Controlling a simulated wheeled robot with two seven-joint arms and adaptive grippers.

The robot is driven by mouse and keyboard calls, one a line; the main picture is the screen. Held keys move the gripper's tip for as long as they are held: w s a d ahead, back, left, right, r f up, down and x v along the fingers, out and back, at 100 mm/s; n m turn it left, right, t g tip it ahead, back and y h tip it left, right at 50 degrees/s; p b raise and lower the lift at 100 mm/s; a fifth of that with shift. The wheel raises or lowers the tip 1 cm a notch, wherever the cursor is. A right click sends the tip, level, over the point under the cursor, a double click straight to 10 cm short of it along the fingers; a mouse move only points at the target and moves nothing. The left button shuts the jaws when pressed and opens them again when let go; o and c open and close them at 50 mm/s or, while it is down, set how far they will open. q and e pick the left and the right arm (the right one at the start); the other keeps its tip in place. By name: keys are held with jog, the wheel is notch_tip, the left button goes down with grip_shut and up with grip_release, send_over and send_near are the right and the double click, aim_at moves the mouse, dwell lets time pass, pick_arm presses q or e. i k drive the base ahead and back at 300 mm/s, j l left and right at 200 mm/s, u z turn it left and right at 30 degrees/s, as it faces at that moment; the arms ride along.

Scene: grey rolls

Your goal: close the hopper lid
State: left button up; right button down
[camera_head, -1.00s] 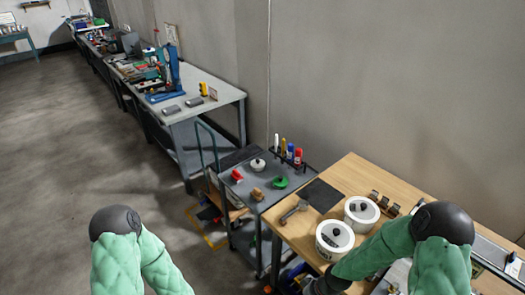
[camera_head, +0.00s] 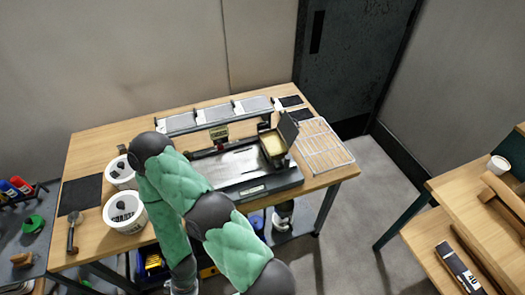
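The hopper (camera_head: 273,146) is a small dark-rimmed box with a pale yellow inside. It sits at the right part of a dark machine on the wooden table. Its dark lid (camera_head: 288,128) stands raised at the hopper's right side, so the hopper is open. One of my green-sleeved arms, which appears to be the right, crosses in front of the table, apart from the hopper. Its forearm points down to the bottom edge, and its gripper is not visible. My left gripper is out of view.
The machine's flat grey bed (camera_head: 236,165) lies left of the hopper. A wire rack (camera_head: 322,147) is at the table's right end. Two white tubs (camera_head: 126,212) and a dark mat (camera_head: 80,195) are at the left. Another wooden table (camera_head: 450,212) stands right, across open floor.

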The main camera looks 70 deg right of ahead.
aim_at(290, 132)
jog(key=z, duration=2.6)
jog(key=i+j+u, duration=0.2)
jog(key=u, duration=0.15)
jog(key=i, duration=0.05)
